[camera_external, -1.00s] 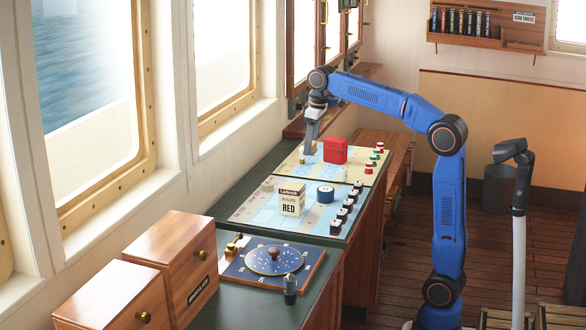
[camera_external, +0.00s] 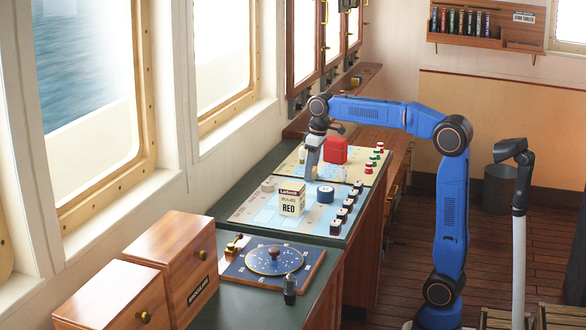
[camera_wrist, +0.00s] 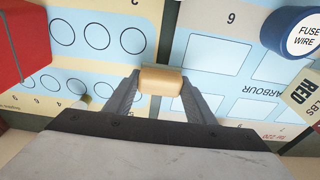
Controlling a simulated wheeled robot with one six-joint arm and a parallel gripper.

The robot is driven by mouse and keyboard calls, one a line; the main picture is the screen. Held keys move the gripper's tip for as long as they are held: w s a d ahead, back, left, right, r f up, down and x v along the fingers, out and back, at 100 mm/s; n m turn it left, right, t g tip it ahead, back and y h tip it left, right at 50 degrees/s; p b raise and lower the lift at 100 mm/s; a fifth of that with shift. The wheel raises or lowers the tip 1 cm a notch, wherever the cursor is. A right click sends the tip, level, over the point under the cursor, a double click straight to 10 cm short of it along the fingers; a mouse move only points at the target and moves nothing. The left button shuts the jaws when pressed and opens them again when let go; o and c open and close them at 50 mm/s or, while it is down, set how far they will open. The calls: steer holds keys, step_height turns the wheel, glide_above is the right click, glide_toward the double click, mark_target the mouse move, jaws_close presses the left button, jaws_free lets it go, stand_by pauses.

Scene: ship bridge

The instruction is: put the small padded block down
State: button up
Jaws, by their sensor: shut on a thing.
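The small padded block (camera_wrist: 161,80) is tan with rounded edges. In the wrist view it sits between the two fingertips of my gripper (camera_wrist: 160,86), which is shut on it. Below it in that view shows the dark gap between two light blue and cream boards. In the external view my gripper (camera_external: 312,171) points down over the far end of the near board (camera_external: 262,212), by the seam with the far board (camera_external: 350,178). The block is too small there to make out clearly. I cannot tell whether it touches the board.
A red box (camera_external: 335,150) stands on the far board, also at left in the wrist view (camera_wrist: 18,45). A blue fuse wire spool (camera_external: 325,194) and a bulbs box (camera_external: 291,199) stand nearby. Several dark knobs (camera_external: 347,205) line the near board's right edge.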

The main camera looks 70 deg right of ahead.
mark_target(316, 168)
steer(key=shift+f, duration=0.3)
steer(key=o, duration=1)
steer(key=shift+o, duration=0.2)
steer(key=shift+r, duration=0.1)
step_height(316, 168, up, 12)
steer(key=s, duration=0.1)
steer(key=shift+s+r, duration=0.15)
steer(key=shift+s, duration=0.25)
